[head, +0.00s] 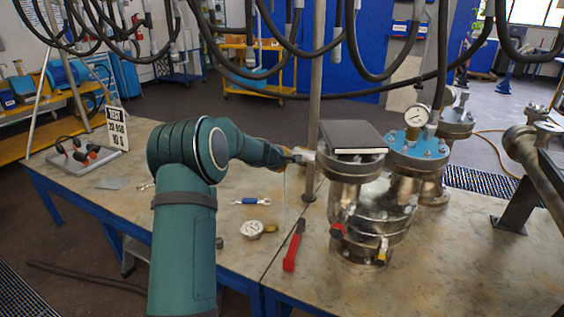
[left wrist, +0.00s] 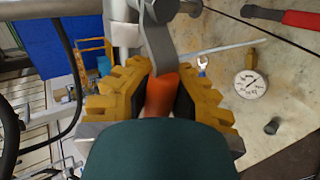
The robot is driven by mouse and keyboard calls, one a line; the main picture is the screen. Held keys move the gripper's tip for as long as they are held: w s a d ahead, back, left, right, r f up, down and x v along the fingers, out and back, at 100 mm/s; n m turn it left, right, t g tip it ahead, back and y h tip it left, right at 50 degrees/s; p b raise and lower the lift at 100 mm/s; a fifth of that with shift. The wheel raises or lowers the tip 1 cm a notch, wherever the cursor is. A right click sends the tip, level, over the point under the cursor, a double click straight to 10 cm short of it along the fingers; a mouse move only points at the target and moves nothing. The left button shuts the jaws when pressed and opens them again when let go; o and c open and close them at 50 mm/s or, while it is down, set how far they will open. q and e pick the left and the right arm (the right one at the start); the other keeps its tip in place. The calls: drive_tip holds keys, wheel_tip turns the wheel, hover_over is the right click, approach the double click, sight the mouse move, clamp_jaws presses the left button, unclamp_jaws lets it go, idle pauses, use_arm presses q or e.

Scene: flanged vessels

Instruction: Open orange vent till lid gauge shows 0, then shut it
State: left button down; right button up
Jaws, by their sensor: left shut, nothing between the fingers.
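The flanged metal vessel (head: 368,205) stands on the table, with a dark square plate (head: 352,136) over its top. A dial gauge (head: 417,116) rises from a blue lid (head: 418,148) beside it; its reading is too small to make out. My left gripper (head: 298,156) reaches the vessel's left side near the top flange. In the left wrist view the yellow fingers (left wrist: 161,95) are shut on either side of the orange vent handle (left wrist: 161,90), which shows in line between them; a firm hold is not evident. My right gripper is out of view.
A loose gauge (head: 252,229), a blue wrench (head: 252,201) and a red-handled tool (head: 294,246) lie on the table. A pole (head: 316,90) stands behind; dark hoses hang overhead.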

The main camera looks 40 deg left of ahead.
use_arm(q)
drive_tip(key=c, duration=0.8)
unclamp_jaws()
drive_tip(key=shift+c, duration=0.2)
drive_tip(key=shift+s+r, duration=0.1)
drive_tip(key=v, duration=1.2)
